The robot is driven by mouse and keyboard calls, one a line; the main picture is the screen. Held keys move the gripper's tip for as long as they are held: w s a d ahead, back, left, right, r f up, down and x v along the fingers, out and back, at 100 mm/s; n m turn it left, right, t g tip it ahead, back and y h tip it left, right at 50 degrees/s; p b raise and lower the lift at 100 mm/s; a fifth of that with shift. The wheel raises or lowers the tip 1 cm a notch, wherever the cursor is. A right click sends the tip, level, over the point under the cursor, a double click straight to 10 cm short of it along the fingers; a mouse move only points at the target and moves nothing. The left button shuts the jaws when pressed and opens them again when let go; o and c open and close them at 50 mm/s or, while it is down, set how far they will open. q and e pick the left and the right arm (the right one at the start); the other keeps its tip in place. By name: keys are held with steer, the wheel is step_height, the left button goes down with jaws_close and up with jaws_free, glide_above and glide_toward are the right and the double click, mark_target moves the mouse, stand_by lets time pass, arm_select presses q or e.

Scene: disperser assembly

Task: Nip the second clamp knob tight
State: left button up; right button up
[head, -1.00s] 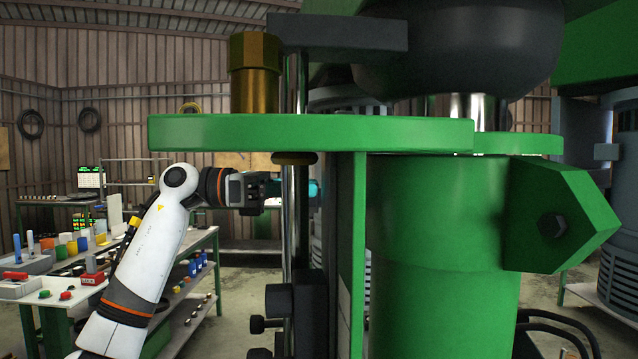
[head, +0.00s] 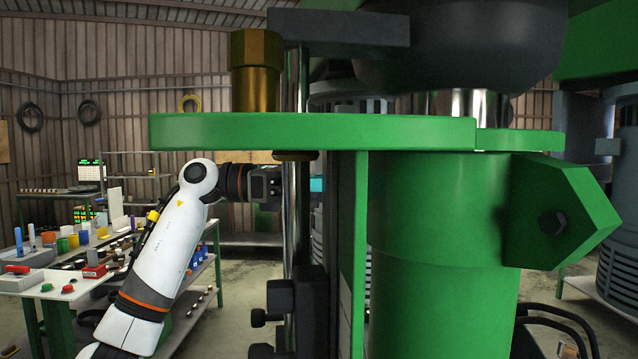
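Small black knobs stick out to the left of a dark clamp block (head: 310,300) low on the upright rod of the green machine; one knob (head: 259,318) shows whole, another (head: 261,351) is cut by the bottom edge. I cannot tell which is the second clamp knob. My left gripper (head: 278,188) is above these knobs, beside the upright rod (head: 301,215) and under the green plate. Its fingertips are dark and partly hidden by the rod, so its opening and anything in it cannot be seen. My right gripper is out of view.
The green plate (head: 310,132) spans above my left gripper, with a brass hex fitting (head: 255,72) on it. The thick green column (head: 440,250) stands to the right. A workbench (head: 60,290) with small parts is at the left.

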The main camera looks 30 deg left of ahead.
arm_select(q)
steer(key=shift+m, duration=0.3)
steer(key=m, duration=0.2)
steer(key=m+b, duration=0.1)
steer(key=m, duration=0.2)
steer(key=shift+s+d+f, duration=0.15)
steer(key=shift+s, duration=0.25)
steer(key=m, duration=0.2)
steer(key=m+b, duration=0.1)
steer(key=m, duration=0.1)
steer(key=m+h+b, duration=0.1)
steer(key=m, duration=0.1)
steer(key=shift+s+d+f, duration=0.15)
steer(key=shift+s+f, duration=0.1)
steer(key=m, duration=0.4)
steer(key=m+g+b, duration=0.1)
steer(key=m, duration=0.1)
steer(key=shift+s+f+h, duration=0.15)
steer(key=shift+f+h, duration=0.15)
steer(key=shift+f, duration=0.05)
steer(key=m, duration=0.5)
steer(key=shift+f+g+b, duration=0.3)
steer(key=shift+b, duration=0.1)
steer(key=shift+c, duration=0.2)
steer(key=shift+m, duration=0.4)
steer(key=shift+r, duration=0.1)
steer(key=o, duration=1)
